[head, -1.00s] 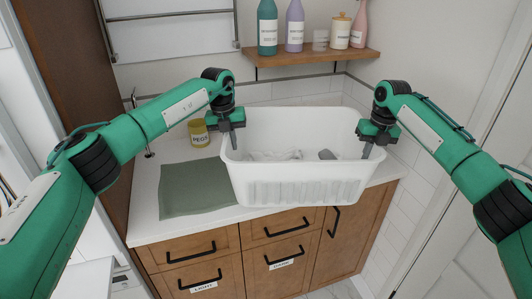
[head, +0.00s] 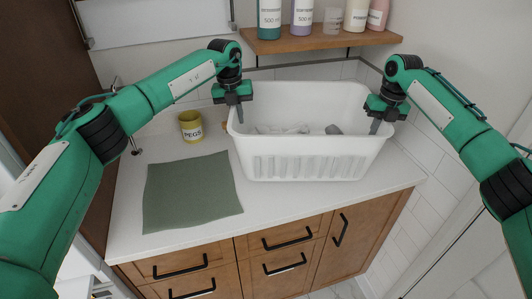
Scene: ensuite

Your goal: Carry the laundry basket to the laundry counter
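The white laundry basket (head: 308,166) is upright over the back right of the white laundry counter (head: 270,206). Its base looks on or very close to the counter top; I cannot tell if it touches. Pale and grey items show inside it. My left gripper (head: 239,117) is shut on the basket's left rim. My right gripper (head: 376,127) is at its right rim and looks shut on it. The fingertips are partly hidden by the rim and by the gripper bodies.
A green cloth (head: 191,191) lies flat on the counter left of the basket. A yellow PEGS tin (head: 190,126) stands behind it. A wooden shelf (head: 321,40) with bottles and jars is above the basket. A tiled wall (head: 436,155) is close on the right.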

